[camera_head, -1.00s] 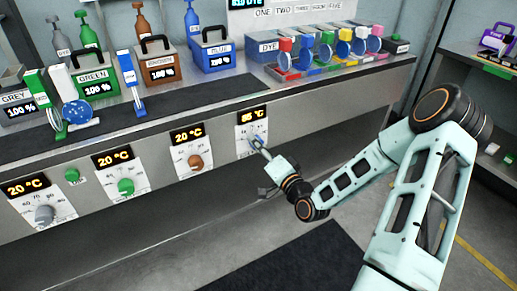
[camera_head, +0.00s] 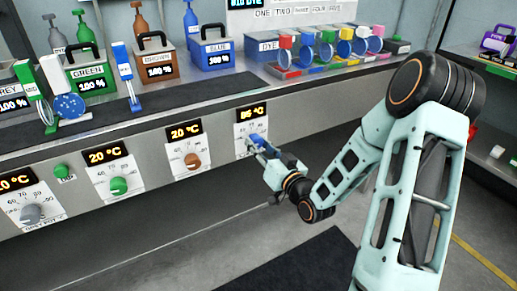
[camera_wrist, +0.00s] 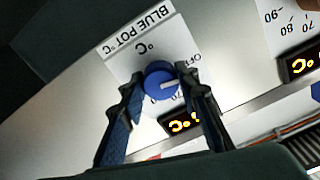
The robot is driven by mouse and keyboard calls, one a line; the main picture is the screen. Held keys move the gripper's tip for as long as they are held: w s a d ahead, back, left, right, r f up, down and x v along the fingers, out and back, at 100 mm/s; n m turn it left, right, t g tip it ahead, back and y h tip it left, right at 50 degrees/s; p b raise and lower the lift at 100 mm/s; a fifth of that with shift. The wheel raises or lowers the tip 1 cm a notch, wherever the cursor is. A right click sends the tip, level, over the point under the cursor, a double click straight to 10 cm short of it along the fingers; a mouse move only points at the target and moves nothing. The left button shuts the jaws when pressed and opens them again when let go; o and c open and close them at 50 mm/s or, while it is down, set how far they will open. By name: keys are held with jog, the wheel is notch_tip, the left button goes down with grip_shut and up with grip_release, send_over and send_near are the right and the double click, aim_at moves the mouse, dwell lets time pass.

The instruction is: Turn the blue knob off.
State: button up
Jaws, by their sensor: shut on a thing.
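The blue knob (camera_wrist: 160,80) sits on a white dial plate labelled "BLUE POT °C" in the wrist view. My gripper (camera_wrist: 154,88) has one finger on each side of the knob, shut on it. A white pointer mark on the knob points right in the wrist view. In the head view my gripper (camera_head: 258,146) reaches the rightmost dial plate, and the fingers mostly hide the knob. The display (camera_head: 251,114) above that dial appears to read 85 °C. "OFF" is printed on the plate near the right finger in the wrist view.
A brown knob (camera_head: 192,160), a green knob (camera_head: 118,185) and a grey knob (camera_head: 31,214) sit on dials to the left. A green button (camera_head: 61,170) is between two of them. The blue pot (camera_head: 211,53) and other pots stand on the counter above. The floor in front is open.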

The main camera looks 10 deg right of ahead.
jog(key=shift+n, duration=0.3)
jog(key=o, duration=1.2)
jog(key=shift+c, duration=0.2)
jog(key=shift+s, duration=0.1)
jog(key=v, duration=0.7)
jog(key=shift+s, duration=0.1)
jog(key=shift+r, duration=0.1)
